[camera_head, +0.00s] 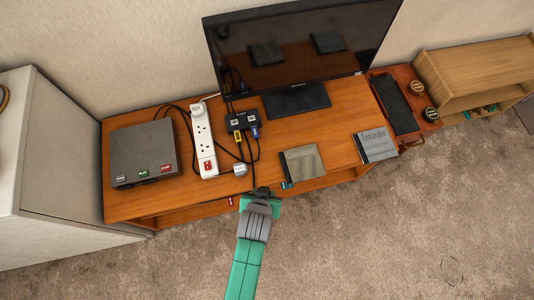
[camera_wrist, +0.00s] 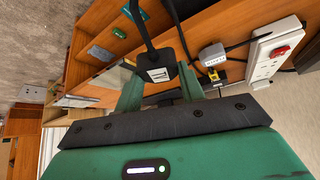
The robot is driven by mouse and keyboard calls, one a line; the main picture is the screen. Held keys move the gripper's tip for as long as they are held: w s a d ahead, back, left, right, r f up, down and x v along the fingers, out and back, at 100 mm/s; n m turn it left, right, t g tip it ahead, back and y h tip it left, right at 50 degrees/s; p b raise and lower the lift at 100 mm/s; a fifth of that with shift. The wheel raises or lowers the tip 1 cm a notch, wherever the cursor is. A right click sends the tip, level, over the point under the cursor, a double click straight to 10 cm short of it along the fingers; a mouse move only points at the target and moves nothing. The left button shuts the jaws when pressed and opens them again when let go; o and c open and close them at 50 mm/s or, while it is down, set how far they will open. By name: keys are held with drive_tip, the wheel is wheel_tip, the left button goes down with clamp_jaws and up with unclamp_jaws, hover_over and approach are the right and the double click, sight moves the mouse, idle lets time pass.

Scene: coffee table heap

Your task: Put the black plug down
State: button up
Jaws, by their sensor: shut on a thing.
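The black plug (camera_wrist: 158,72) is between the two green fingers of my gripper (camera_wrist: 160,88) in the wrist view. It has a pale label on its face, and its black cable runs up and away from it. In the head view the black plug (camera_head: 262,192) shows as a small dark shape at the tip of my gripper (camera_head: 260,201), by the front edge of the wooden TV bench (camera_head: 165,204). My gripper is shut on the plug. The plug's lower part is hidden by the gripper in the wrist view.
A white power strip (camera_head: 204,142) with a red switch lies left of centre, with a white plug (camera_head: 240,170) near its front end. A grey box (camera_head: 143,153), black hub (camera_head: 241,121), two flat cases (camera_head: 301,163) (camera_head: 376,145) and a television (camera_head: 300,45) stand on the bench. Loose cables cross the middle.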

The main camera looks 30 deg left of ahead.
drive_tip(key=w+a, duration=0.1)
drive_tip(key=w, duration=0.2)
drive_tip(key=w+a+b, duration=0.1)
drive_tip(key=w, duration=0.3)
drive_tip(key=w+a+f+b, duration=0.1)
drive_tip(key=w, duration=0.2)
drive_tip(key=shift+w+a, duration=0.3)
drive_tip(key=shift+w+a+f+b, duration=0.1)
drive_tip(key=shift+w+f+b, duration=0.05)
drive_tip(key=shift+w+b, duration=0.15)
drive_tip(key=shift+f+b, duration=0.75)
drive_tip(key=shift+f, duration=1.05)
drive_tip(key=o, duration=1.3)
drive_tip(key=shift+s+r+p, duration=0.1)
drive_tip(key=shift+r+p, duration=0.2)
drive_tip(key=shift+r, duration=0.15)
drive_tip(key=p+v, duration=0.4)
drive_tip(key=v, duration=0.7)
drive_tip(key=shift+s+r, duration=0.1)
drive_tip(key=shift+s, duration=0.05)
